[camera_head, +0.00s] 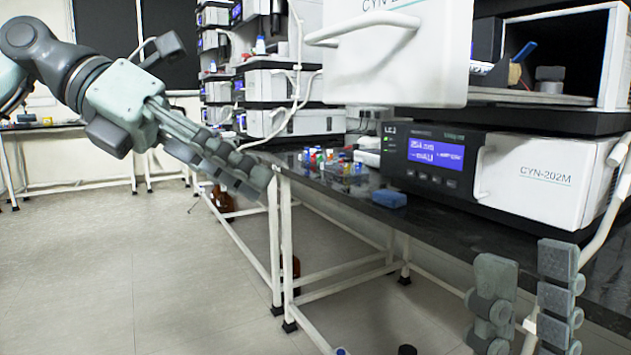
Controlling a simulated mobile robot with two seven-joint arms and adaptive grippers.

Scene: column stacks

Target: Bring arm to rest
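My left arm (45,60) reaches in from the upper left, and its gripper (255,183) points down and to the right. The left fingers lie nearly one over the other from this angle, so the gap between them cannot be judged. Nothing shows held at its tips, which appear in front of the bench's left end. My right gripper (527,258) stands at the lower right with its two fingers pointing up. A clear gap shows between them and it is empty. Its base is cut off by the frame's bottom edge.
The dark bench (345,198) holds a rack of colourful vials (335,165), a blue block (389,198) and the CYN-202M instrument (430,160). A white door or drawer (395,60) with a handle juts out above. Open floor (170,270) lies at left.

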